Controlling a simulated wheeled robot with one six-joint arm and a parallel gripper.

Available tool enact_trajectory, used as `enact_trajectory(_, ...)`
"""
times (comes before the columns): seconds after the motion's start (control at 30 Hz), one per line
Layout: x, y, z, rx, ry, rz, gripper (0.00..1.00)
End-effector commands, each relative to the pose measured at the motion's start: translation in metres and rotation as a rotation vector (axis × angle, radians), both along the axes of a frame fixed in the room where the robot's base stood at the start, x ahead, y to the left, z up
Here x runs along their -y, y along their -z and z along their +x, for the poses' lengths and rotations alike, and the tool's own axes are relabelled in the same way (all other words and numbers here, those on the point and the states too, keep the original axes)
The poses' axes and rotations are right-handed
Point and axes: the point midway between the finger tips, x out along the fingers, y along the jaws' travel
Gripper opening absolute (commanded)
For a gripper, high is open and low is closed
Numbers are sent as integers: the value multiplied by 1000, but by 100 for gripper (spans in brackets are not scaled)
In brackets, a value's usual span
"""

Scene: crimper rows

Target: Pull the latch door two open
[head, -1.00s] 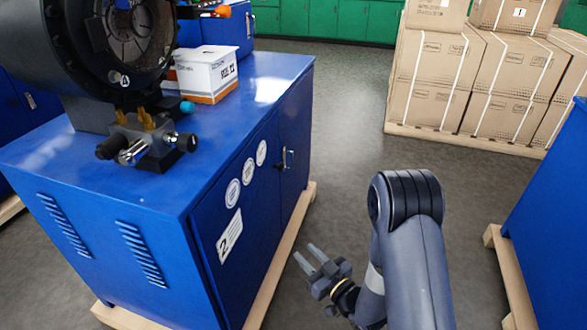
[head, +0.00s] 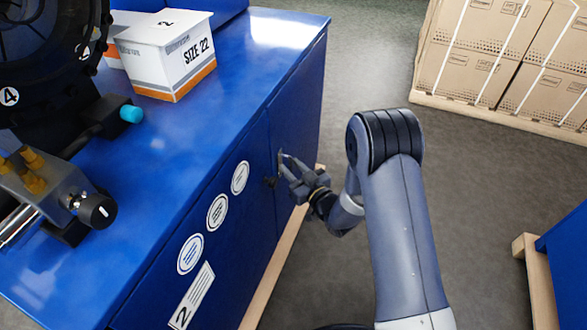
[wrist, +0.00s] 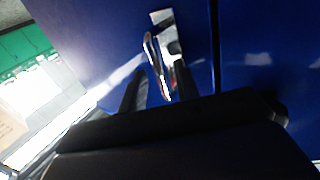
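The blue cabinet with the number 2 plate (head: 192,296) has two door panels on its side, and both look closed. The bright metal latch handle (wrist: 160,50) sits on the far door panel (head: 300,120), close to the seam between the panels. My gripper (head: 284,163) is at this handle. In the wrist view its two dark fingers (wrist: 158,84) stand apart on either side of the handle's lever, with the gap still visible. In the head view my fingers hide most of the handle.
A white and orange SIZE 22 box (head: 172,60) and a dark machine with a valve fitting (head: 60,200) stand on the cabinet top. Strapped cartons (head: 480,60) stand on a pallet at the back right. Grey floor (head: 370,70) lies clear between them.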

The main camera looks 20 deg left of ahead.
Motion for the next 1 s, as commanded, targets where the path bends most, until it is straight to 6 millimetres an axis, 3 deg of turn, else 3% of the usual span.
enact_trajectory(0.13, 0, 0, 0, 0, 0, 0, 30)
enact_trajectory(0.5, 0, 0, 0, 0, 0, 0, 0)
enact_trajectory(1.0, 1, 0, 0, 1, -1, -1, 0)
